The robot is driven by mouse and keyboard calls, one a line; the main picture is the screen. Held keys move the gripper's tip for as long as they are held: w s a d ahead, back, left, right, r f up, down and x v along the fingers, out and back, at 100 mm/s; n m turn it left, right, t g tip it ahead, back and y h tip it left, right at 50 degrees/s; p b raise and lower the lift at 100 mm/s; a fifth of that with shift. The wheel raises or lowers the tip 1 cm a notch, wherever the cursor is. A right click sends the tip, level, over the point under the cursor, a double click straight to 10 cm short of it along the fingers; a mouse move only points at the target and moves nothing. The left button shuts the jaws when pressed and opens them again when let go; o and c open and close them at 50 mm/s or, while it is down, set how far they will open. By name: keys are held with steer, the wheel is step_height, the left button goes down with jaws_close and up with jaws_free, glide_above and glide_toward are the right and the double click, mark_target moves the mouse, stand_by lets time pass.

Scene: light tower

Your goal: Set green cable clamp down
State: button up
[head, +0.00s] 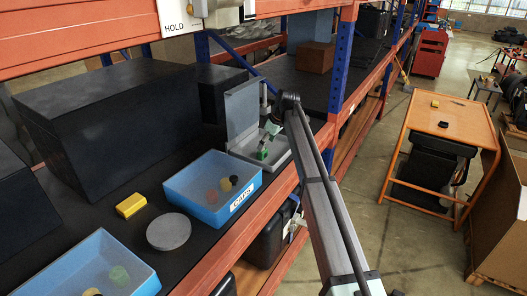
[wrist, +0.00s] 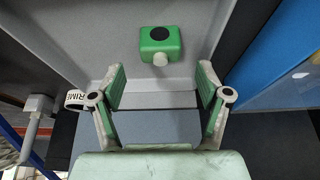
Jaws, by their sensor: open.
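The green cable clamp (wrist: 160,44) is a small green block with a black round spot and a pale knob. It rests in the grey open-lidded case (head: 279,158) on the shelf, and shows small and green in the head view (head: 262,154). My gripper (wrist: 160,76) is open, its green-padded fingers spread wide. The clamp lies just beyond the fingertips, centred between them and apart from both. In the head view my gripper (head: 271,129) is over the case, partly hidden by my arm.
A blue bin labelled CAPS (head: 207,206) stands close beside the case. A grey disc (head: 169,231), a yellow block (head: 131,205) and another blue bin (head: 135,278) are nearer. A large black box (head: 105,120) fills the shelf's left. A blue upright post (head: 342,65) stands right of the case.

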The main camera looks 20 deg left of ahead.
steer(key=b+v, duration=0.1)
steer(key=v, duration=0.6)
steer(key=shift+r, duration=0.15)
